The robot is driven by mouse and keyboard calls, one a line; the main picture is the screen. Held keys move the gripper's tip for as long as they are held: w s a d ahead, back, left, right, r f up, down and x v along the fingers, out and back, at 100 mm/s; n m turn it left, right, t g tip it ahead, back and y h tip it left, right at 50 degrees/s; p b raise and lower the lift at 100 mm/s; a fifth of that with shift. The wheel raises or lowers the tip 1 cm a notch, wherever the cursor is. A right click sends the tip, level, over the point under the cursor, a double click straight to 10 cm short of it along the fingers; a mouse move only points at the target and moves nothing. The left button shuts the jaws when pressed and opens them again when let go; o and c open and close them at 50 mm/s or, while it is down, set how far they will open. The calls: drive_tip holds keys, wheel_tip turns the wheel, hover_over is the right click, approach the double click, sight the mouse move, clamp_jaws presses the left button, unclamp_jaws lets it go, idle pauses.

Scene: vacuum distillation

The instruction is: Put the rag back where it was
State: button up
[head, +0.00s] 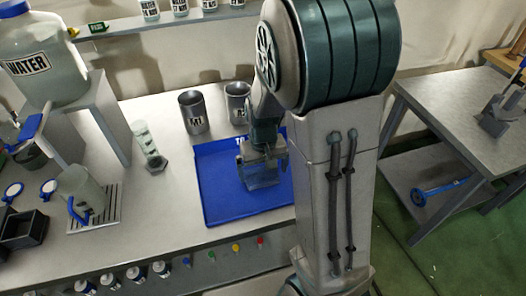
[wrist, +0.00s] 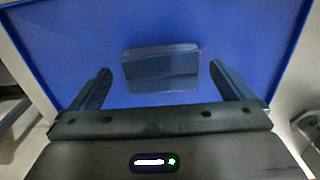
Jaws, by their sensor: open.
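A folded grey-blue cloth, which looks like the rag (wrist: 161,70), lies on the blue tray (head: 218,205) in the wrist view. My gripper (head: 263,160) is over the tray, pointing down. Its two fingers are spread wide in the wrist view, one on each side of the rag, with gaps between. Whether the fingertips reach down to the tray surface is hard to tell.
Two dark metal cups (head: 194,112) stand behind the tray. A hexagonal-based holder (head: 152,150) stands to its left. A side table (head: 455,110) stands at right.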

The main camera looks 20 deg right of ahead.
sight(263, 179)
wheel_tip(263, 179, up, 8)
drive_tip(key=s+r+t, duration=0.3)
drive_tip(key=s+r, duration=0.4)
drive_tip(key=s, duration=0.6)
idle(1.1)
